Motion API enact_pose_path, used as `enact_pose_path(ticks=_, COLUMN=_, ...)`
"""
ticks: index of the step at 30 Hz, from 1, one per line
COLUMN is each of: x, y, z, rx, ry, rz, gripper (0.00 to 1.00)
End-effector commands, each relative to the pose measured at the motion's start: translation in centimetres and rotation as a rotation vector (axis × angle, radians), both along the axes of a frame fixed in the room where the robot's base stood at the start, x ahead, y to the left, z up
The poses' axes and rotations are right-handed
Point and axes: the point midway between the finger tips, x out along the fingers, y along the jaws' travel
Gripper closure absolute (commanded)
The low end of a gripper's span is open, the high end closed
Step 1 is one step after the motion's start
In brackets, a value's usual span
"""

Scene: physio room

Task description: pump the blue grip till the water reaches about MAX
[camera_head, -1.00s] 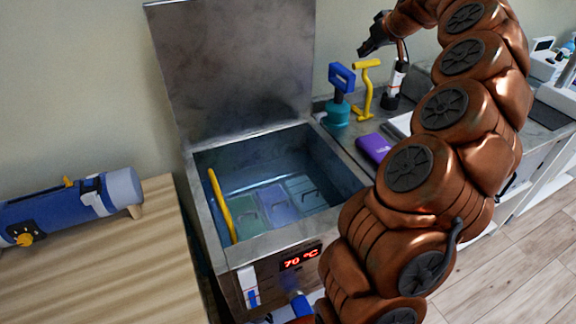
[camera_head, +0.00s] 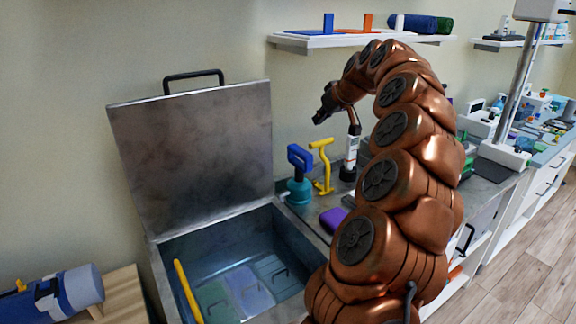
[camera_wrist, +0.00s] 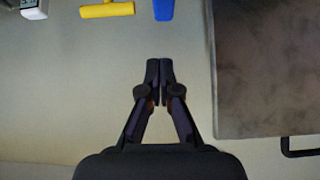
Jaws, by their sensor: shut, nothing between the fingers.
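The blue grip (camera_head: 299,158) stands up on top of a teal pump body (camera_head: 299,191) on the counter, just right of the open steel tank (camera_head: 280,222). The grip's end also shows at the top of the wrist view (camera_wrist: 163,9). My gripper (camera_head: 320,117) is above and to the right of the grip, apart from it. In the wrist view my gripper (camera_wrist: 159,62) is shut with its fingertips together and empty. The tank holds water with several submerged packs; no MAX mark can be made out in the current frames.
A yellow T-handled tool (camera_head: 323,165) stands right beside the pump, with a white-and-black device (camera_head: 351,155) further right. The raised steel lid (camera_head: 195,155) is left of the pump. A shelf (camera_head: 350,40) hangs above. A purple item (camera_head: 332,219) lies on the counter.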

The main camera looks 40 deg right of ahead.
Motion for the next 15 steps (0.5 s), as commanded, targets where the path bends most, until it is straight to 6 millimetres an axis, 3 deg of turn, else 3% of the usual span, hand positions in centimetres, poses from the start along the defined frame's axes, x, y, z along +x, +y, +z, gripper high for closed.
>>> enact_pose_path(ticks=15, x=0.39, y=0.06, z=0.07, rx=0.002, ry=0.003, rz=0.003, gripper=1.00)
